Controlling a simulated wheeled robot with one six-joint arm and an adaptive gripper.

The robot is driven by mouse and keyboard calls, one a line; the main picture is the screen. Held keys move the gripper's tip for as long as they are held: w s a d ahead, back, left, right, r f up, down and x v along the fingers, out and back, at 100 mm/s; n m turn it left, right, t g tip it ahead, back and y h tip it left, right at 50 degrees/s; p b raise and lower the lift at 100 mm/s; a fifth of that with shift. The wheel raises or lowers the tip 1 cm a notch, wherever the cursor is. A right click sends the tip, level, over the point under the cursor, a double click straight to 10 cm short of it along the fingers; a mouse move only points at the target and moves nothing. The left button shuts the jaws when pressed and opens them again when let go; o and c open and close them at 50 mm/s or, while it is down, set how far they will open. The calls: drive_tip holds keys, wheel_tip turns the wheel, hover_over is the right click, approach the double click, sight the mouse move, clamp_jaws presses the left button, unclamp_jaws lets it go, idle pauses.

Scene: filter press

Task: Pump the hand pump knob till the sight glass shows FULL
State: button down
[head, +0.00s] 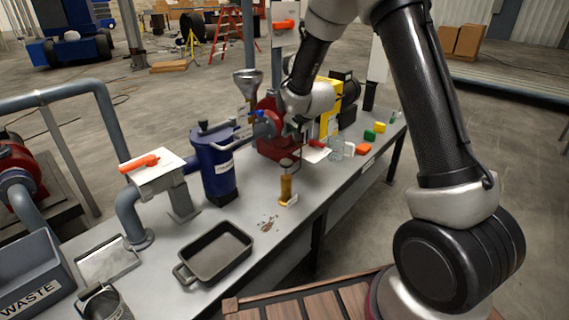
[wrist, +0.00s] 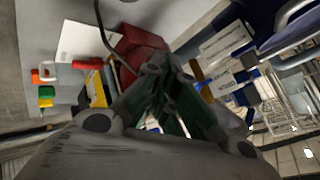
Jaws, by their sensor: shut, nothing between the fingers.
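A small brass cylinder (head: 286,188) stands upright on the bench, with a dark knob (head: 287,163) on top; it looks like the hand pump. A white tag is beside its base. My gripper (head: 296,134) is above and slightly behind the knob in the picture, in front of a red housing (head: 268,125), apart from the knob. In the wrist view my gripper (wrist: 168,68) is shut and empty, its fingertips near the red housing (wrist: 138,46). I cannot make out a sight glass or its reading.
A blue vessel (head: 214,165), a metal funnel (head: 247,82) and a black tray (head: 217,252) are on the grey bench. A clear jar (head: 336,149) and coloured blocks (head: 370,135) lie to the right. A waste bin (head: 35,280) is at front left.

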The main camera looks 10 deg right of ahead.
sight(289, 161)
drive_tip(key=shift+f, duration=0.1)
drive_tip(key=shift+f, duration=4.35)
drive_tip(key=shift+f, duration=0.4)
drive_tip(key=shift+f, duration=1.9)
drive_tip(key=shift+r, duration=2.35)
drive_tip(key=shift+r, duration=2.5)
